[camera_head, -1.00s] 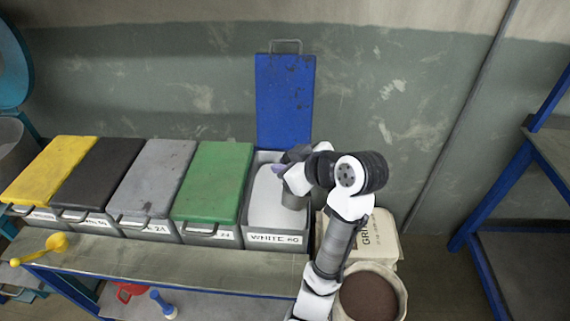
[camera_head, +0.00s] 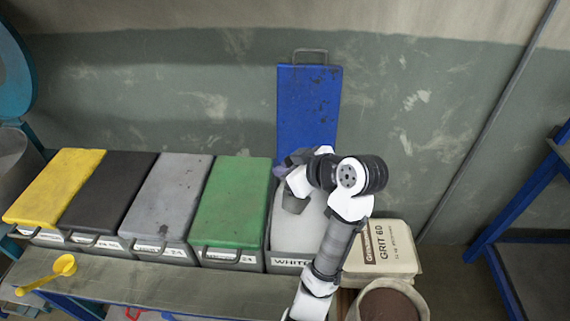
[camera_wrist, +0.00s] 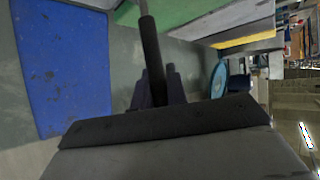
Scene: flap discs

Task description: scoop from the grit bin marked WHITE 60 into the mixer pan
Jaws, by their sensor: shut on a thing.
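The WHITE 60 bin (camera_head: 281,263) stands at the right end of the bin row, its blue lid (camera_head: 308,108) upright behind it. Pale grit (camera_head: 312,228) shows inside, and my arm covers part of its front and label. My gripper (camera_head: 298,166) is over the bin, shut on a scoop. A grey pan (camera_head: 12,158), apparently the mixer pan, is at the far left edge, partly cut off.
Closed green (camera_head: 232,200), grey (camera_head: 168,198), black (camera_head: 108,192) and yellow (camera_head: 55,186) bins line up leftward. A yellow scoop (camera_head: 62,266) lies on the bench edge. A grit sack (camera_head: 385,250) and a tub of brown grit (camera_head: 388,303) are at right.

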